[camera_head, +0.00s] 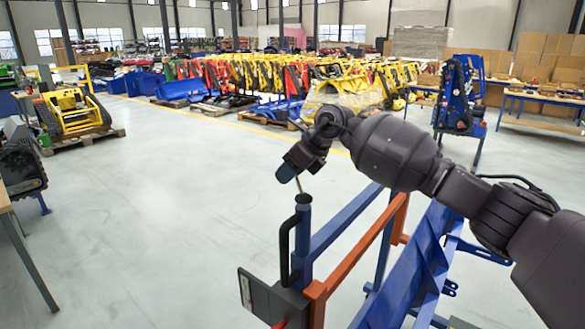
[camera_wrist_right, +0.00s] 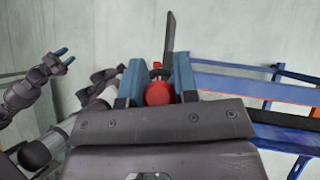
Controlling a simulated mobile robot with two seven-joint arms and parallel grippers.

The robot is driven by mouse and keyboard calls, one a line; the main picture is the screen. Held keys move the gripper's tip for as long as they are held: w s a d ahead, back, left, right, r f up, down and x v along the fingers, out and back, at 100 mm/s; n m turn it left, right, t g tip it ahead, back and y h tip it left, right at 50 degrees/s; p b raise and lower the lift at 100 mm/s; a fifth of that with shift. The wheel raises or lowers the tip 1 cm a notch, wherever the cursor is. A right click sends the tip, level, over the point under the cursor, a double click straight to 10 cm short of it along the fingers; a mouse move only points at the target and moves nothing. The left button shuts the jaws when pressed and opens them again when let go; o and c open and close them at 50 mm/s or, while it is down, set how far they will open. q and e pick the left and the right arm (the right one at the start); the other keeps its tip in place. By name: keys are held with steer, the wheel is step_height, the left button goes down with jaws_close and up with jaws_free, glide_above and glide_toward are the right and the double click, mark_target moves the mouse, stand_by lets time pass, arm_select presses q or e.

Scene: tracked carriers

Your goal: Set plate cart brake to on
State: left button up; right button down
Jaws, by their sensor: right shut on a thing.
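The plate cart (camera_head: 345,217) has blue and orange rails and stands at the lower middle of the head view. A thin lever (camera_head: 299,186) rises from the dark cap of its blue post (camera_head: 302,232). My right gripper (camera_head: 286,173) is at the top of this lever. In the right wrist view, its blue fingers close on a red knob (camera_wrist_right: 158,93). The knob is hidden in the head view. My left gripper (camera_wrist_right: 67,56) shows only in the right wrist view, at the upper left, with its fingertips apart and empty.
A black handle (camera_head: 287,245) and a dark panel (camera_head: 262,298) are on the cart below the lever. A table edge (camera_head: 5,200) is at far left. Yellow machines on pallets (camera_head: 75,115) stand farther back. The grey floor left of the cart is clear.

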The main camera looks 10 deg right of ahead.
steer(key=shift+w+a+f+g+h, duration=0.25)
steer(key=shift+g+h, duration=0.15)
steer(key=shift+h, duration=0.1)
steer(key=shift+f, duration=0.1)
steer(key=c, duration=0.9)
jaws_free()
steer(key=b+v, duration=0.1)
steer(key=v, duration=0.9)
steer(key=shift+d+r, duration=0.1)
steer(key=shift+r, duration=0.3)
